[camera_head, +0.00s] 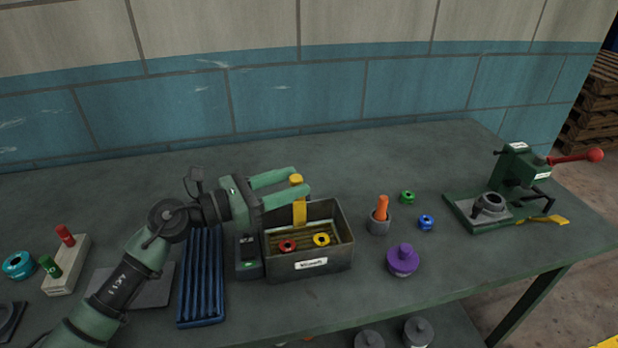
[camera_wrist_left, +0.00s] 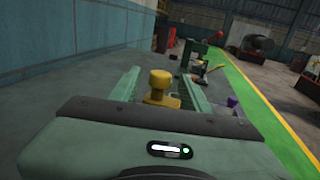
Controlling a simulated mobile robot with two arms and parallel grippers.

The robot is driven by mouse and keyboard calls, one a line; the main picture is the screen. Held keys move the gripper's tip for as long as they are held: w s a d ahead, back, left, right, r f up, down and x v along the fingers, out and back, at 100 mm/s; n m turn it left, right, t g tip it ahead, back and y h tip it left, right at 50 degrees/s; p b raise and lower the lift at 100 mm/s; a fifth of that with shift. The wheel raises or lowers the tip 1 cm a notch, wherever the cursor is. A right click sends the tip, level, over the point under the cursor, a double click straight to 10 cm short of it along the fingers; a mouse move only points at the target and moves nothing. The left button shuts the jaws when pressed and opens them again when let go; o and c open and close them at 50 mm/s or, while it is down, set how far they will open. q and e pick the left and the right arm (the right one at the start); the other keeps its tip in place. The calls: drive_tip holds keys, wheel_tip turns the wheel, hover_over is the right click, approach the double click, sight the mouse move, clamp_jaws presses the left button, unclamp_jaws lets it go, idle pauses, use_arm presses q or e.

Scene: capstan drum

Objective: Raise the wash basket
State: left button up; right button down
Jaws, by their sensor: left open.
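The wash basket (camera_head: 330,241) sits down in a grey open-topped tank (camera_head: 312,268) with a white label. A red ring (camera_head: 288,245) and a yellow ring (camera_head: 321,240) lie in it. Its upright yellow handle (camera_head: 300,212) ends in a round knob, which shows large in the left wrist view (camera_wrist_left: 159,84). My left gripper (camera_head: 302,181) is open above the tank, with its fingers on either side of the knob. In the left wrist view the knob stands between the fingers, with gaps visible. My right gripper is not in view.
A blue ribbed tray (camera_head: 202,280) and a small dark box (camera_head: 248,257) stand left of the tank. An orange-handled grey cup (camera_head: 379,217), a purple knobbed piece (camera_head: 403,260) and small rings are to the right. A green press (camera_head: 518,170) stands farther right.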

use_arm(q)
drive_tip(key=shift+p+x, duration=0.35)
drive_tip(key=shift+x, duration=2)
clamp_jaws()
